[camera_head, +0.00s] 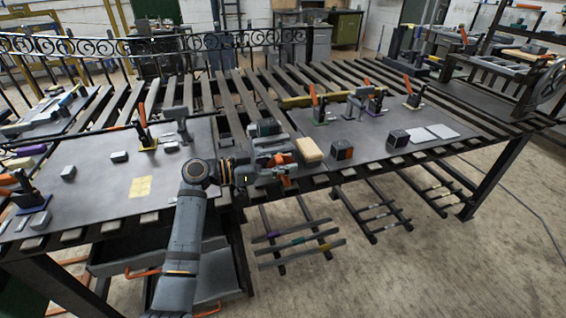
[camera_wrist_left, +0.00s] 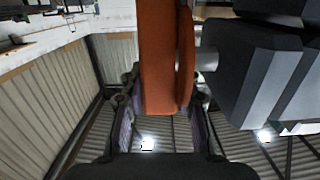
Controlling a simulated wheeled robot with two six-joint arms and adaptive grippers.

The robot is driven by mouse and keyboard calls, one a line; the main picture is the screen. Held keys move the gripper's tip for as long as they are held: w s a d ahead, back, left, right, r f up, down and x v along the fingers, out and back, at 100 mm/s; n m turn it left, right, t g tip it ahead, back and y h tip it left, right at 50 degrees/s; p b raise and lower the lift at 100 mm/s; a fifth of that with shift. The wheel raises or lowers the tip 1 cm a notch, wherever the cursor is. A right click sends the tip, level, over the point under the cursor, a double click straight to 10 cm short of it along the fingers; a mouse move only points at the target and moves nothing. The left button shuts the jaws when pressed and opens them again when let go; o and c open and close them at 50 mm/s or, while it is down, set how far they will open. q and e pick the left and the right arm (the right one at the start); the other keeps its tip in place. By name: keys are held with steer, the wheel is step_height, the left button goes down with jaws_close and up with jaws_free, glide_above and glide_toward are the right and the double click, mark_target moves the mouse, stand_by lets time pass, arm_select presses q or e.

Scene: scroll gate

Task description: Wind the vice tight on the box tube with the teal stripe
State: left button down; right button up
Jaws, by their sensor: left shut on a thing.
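My left gripper (camera_head: 236,172) is at the left side of the vice (camera_head: 270,152), near the front edge of the bench's middle. In the left wrist view, the fingers (camera_wrist_left: 165,98) are on either side of an orange handle (camera_wrist_left: 165,55) and shut on it. The handle stands beside the dark grey body of the vice (camera_wrist_left: 255,75), joined by a short grey shaft. In the head view, other orange parts show on the vice. I cannot make out a teal stripe or a tube between the jaws. My right gripper is not in view.
A tan block (camera_head: 308,150) lies right of the vice. Dark cubes (camera_head: 342,149) and orange-handled clamps (camera_head: 146,132) stand on the plates. Striped bars (camera_head: 298,241) lie on a rack below the front edge. A yellow sheet (camera_head: 141,187) lies left of my arm.

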arm_select(q)
steer(key=y+p, duration=0.1)
steer(key=g+y+p, duration=0.1)
steer(key=y+p, duration=0.1)
steer(key=shift+w+d+r, duration=0.15)
steer(key=shift+d, duration=0.25)
steer(key=shift+d+g+y+p, duration=0.15)
steer(key=shift+g+y+p, duration=0.15)
steer(key=shift+y+p, duration=0.7)
steer(key=shift+f+y+p, duration=0.35)
steer(key=shift+y+p, duration=0.05)
steer(key=shift+f, duration=0.1)
steer(key=c, duration=1.2)
jaws_free()
steer(key=shift+r, duration=0.2)
steer(key=v, duration=1.1)
steer(key=shift+a+r, duration=0.15)
steer(key=shift+a, duration=0.2)
